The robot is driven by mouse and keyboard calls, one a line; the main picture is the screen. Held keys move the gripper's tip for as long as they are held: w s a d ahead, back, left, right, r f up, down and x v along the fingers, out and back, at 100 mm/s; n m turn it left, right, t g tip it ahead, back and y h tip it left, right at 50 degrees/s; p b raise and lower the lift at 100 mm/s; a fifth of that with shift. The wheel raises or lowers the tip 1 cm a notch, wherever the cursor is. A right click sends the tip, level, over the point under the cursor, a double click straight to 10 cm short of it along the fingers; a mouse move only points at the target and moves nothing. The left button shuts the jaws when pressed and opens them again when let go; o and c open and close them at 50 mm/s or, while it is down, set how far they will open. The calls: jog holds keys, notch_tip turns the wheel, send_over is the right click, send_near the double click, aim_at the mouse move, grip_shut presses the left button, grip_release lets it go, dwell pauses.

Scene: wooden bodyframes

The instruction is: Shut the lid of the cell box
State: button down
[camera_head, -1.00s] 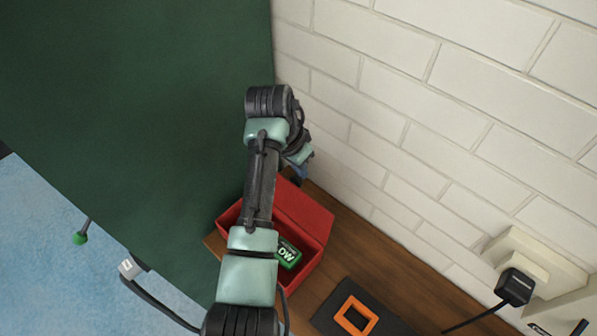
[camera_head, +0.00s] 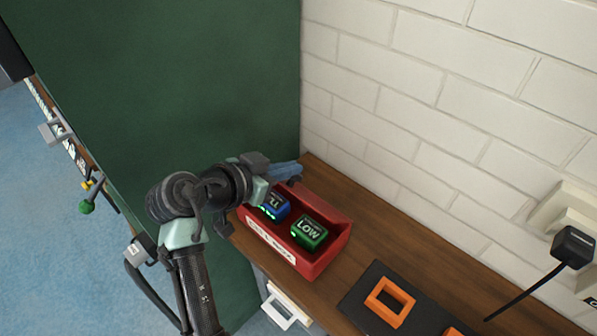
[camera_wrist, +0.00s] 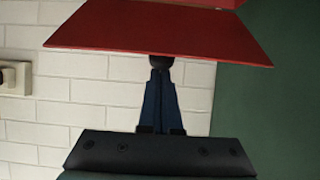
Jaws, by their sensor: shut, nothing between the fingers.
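The red cell box (camera_head: 294,262) sits on the wooden shelf with its lid (camera_head: 325,204) open, raised along the wall side. A blue cell (camera_head: 274,207) and a green cell marked LOW (camera_head: 309,232) lie inside it. My gripper (camera_head: 294,177) is at the far end of the box, beside the raised lid. In the wrist view, the blue fingers are shut with their dark tip (camera_wrist: 160,62) at the edge of a red panel (camera_wrist: 160,36), which looks like the lid. I cannot tell whether they touch.
A black plate with an orange square frame (camera_head: 390,301) lies to the right on the shelf (camera_head: 345,272). A white brick wall (camera_head: 450,110) stands close behind the box. A black plug and cable (camera_head: 572,246) are at the right. A dark green panel (camera_head: 220,90) rises at the left.

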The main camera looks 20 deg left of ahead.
jog(key=s+f+t+h+b, duration=0.1)
jog(key=s+f+t+b, duration=0.1)
jog(key=b, duration=0.6)
jog(key=s+a+f+t+b, duration=0.1)
jog(key=s+f+t+b, duration=0.1)
jog(key=b, duration=0.6)
jog(key=s+a+f+t+h+b, duration=0.1)
jog(key=s+f+t+b, duration=0.1)
jog(key=b, duration=0.6)
jog(key=shift+f+t+h, duration=0.3)
jog(key=shift+f+t, duration=0.2)
jog(key=shift+f, duration=0.45)
jog(key=t+b, duration=0.1)
jog(key=b, duration=0.2)
jog(key=s+f+b, duration=0.1)
jog(key=b, duration=0.3)
jog(key=shift+a+f+t+h, duration=0.2)
jog(key=shift+f+t+h, duration=0.1)
jog(key=shift+t, duration=0.1)
jog(key=shift+b, duration=0.65)
